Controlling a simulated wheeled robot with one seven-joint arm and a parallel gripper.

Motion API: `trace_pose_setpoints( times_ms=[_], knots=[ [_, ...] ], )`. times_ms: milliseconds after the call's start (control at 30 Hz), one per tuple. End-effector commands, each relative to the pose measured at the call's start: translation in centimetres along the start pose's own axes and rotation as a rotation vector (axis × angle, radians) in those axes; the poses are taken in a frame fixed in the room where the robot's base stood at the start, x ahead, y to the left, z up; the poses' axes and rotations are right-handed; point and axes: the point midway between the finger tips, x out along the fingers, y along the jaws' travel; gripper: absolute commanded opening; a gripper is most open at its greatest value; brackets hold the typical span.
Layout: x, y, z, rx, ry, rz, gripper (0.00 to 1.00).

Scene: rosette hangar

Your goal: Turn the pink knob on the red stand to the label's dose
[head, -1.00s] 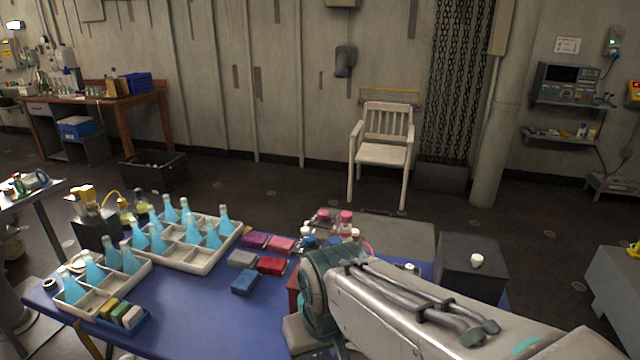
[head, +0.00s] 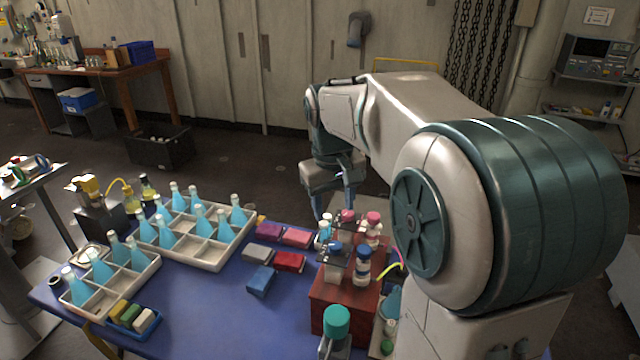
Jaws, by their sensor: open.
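The red stand (head: 345,300) is at the right part of the blue table. Bottles with blue, white and pink tops stand on it. Two pink tops show at its back: one (head: 373,218) on a bottle at the right, and one (head: 346,215) further left. I cannot tell which is the knob, nor read any dose label. My gripper (head: 333,202) points down with its fingers apart, above and behind the stand's back left. It looks empty. Whether it touches a bottle is unclear.
White trays (head: 207,258) with blue flasks fill the table's left side. Coloured blocks (head: 289,262) lie left of the stand. A teal-topped item (head: 337,320) stands in front of it. A yellow tube (head: 388,270) is at its right. The table's middle front is clear.

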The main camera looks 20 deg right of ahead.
Motion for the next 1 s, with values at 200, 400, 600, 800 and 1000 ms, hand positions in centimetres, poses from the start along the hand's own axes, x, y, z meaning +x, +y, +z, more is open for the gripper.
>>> trace_pose_setpoints(
  times_ms=[200, 400, 600, 800, 1000],
  knots=[
    [-1.1, 5.1, -6.9, -0.043, -0.054, -0.044, 0.50],
    [-1.0, 8.3, -9.8, -0.062, -0.072, -0.081, 0.50],
    [-0.3, 9.3, -10.4, -0.065, -0.078, -0.094, 0.50],
    [2.6, 9.0, -10.1, -0.065, -0.081, -0.094, 0.50],
    [7.0, 8.6, -9.7, -0.066, -0.081, -0.095, 0.50]
  ],
)
